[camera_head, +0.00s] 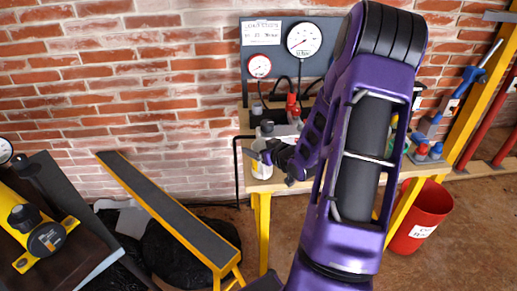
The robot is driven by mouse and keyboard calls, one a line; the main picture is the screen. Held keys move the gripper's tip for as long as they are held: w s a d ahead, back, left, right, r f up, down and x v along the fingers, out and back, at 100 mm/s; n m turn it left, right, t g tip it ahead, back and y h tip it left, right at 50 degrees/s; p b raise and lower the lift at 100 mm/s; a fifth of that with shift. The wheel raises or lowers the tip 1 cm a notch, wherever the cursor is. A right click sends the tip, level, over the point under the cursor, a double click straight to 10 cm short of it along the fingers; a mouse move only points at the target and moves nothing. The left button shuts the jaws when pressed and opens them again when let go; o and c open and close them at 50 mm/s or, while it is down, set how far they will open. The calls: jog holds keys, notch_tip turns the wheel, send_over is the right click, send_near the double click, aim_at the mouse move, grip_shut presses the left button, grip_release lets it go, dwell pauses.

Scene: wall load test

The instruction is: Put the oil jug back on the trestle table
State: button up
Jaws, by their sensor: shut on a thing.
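The oil jug (262,170) is a small white container with a yellow label, partly hidden behind my gripper. My gripper (266,155) is dark and shut on the jug's upper part. The trestle table (262,187) has a light wooden top and yellow legs and stands against the brick wall. The jug shows over the table's left front part; I cannot tell whether its base touches the top. My purple arm hides much of the table's middle.
A gauge panel (271,62) with two dials stands at the table's back. Bottles and tools (428,150) crowd its right end. A red bucket (420,215) stands on the floor to the right. A narrow yellow-framed bench (170,212) slants across the left.

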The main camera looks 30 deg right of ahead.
jog(key=shift+f, duration=0.1)
jog(key=shift+f, duration=0.15)
jog(key=o, duration=1.2)
jog(key=shift+o, duration=0.2)
jog(key=shift+r, duration=0.4)
jog(key=p+v, duration=0.2)
jog(key=v, duration=1)
jog(key=shift+w, duration=0.1)
